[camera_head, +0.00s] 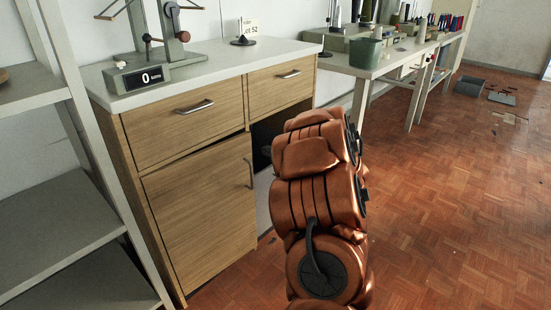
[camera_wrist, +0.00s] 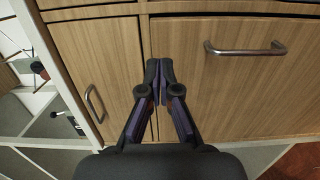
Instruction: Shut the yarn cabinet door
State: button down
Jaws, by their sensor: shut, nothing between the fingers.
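The wooden cabinet door (camera_head: 205,210) is below the left drawer in the head view, with a vertical handle (camera_head: 249,172) near its right edge. It looks nearly flush, with a thin dark gap along its top; I cannot tell whether it is fully shut. The wrist view looks rolled sideways: the door panel (camera_wrist: 225,95) and its bar handle (camera_wrist: 245,48) are at right, a drawer front (camera_wrist: 85,65) at left. My gripper (camera_wrist: 159,68) is shut and empty, its fingertips over the seam between them. Contact is unclear. In the head view my arm hides most of the gripper.
Two drawers sit under the white worktop (camera_head: 215,64). A dark opening (camera_head: 264,140) shows below the right drawer, partly behind my arm. A grey shelf unit (camera_head: 55,225) stands close at left. A workbench (camera_head: 372,66) stands behind.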

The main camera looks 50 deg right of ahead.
aim_at(246, 139)
jog(key=w, duration=0.3)
jog(key=w+b, duration=0.1)
jog(key=w, duration=0.2)
jog(key=w+d+b, duration=0.1)
jog(key=w, duration=0.2)
